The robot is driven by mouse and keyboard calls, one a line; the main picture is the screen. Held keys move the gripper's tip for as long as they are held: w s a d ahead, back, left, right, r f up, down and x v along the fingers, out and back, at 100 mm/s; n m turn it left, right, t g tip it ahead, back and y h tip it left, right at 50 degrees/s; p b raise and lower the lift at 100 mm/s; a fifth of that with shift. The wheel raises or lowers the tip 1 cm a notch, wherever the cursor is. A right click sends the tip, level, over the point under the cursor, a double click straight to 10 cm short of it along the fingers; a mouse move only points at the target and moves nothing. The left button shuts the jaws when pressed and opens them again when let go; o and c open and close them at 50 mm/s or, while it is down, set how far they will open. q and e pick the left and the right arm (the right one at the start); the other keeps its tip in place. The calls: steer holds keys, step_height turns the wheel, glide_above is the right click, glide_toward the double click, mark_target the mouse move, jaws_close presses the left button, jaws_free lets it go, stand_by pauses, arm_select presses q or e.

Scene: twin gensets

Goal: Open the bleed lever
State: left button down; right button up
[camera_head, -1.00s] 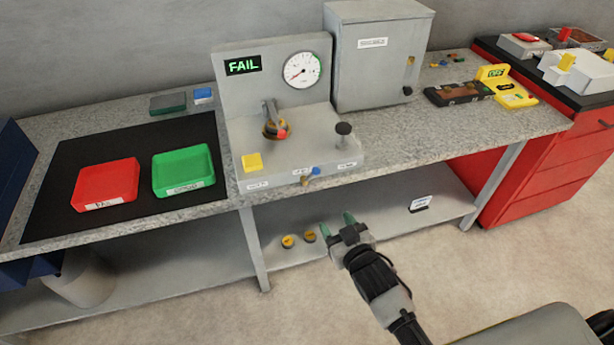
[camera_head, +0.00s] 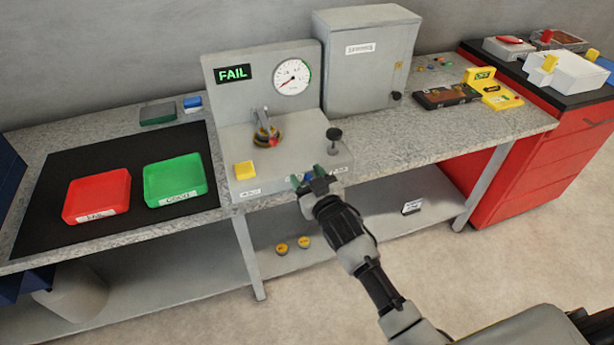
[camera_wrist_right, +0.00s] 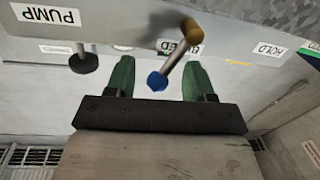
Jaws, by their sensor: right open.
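The bleed lever (camera_wrist_right: 174,62) shows in the right wrist view as a short metal rod with a brass pivot (camera_wrist_right: 190,30) and a blue knob (camera_wrist_right: 157,81). It stands on the front face of the grey test stand (camera_head: 223,142). A label behind it is partly covered. My right gripper (camera_wrist_right: 156,78) is open, its green fingers either side of the blue knob, with visible gaps to both. In the head view my right gripper (camera_head: 307,178) is at the stand's front edge and hides most of the lever. My left gripper is not in view.
A black pump knob (camera_wrist_right: 84,61) stands beside the lever in the wrist view. The stand carries a gauge (camera_head: 292,77), a FAIL display (camera_head: 233,74) and a yellow block (camera_head: 244,170). Red (camera_head: 97,217) and green (camera_head: 176,202) trays lie left. The lower shelf (camera_head: 340,226) is below.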

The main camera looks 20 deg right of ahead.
steer(key=shift+w, duration=0.1)
steer(key=shift+c, duration=0.5)
steer(key=shift+a, duration=0.1)
steer(key=c, duration=0.8)
steer(key=shift+a+r+n+p, duration=0.15)
steer(key=shift+r+n+p, duration=0.1)
steer(key=shift+n+p, duration=0.2)
steer(key=shift+c, duration=0.2)
steer(key=shift+a+n+p, duration=0.3)
steer(key=shift+n+p, duration=0.2)
steer(key=shift+n, duration=0.25)
steer(key=shift+f, duration=0.2)
steer(key=o, duration=0.9)
steer(key=shift+o, duration=0.2)
steer(key=shift+r, duration=0.1)
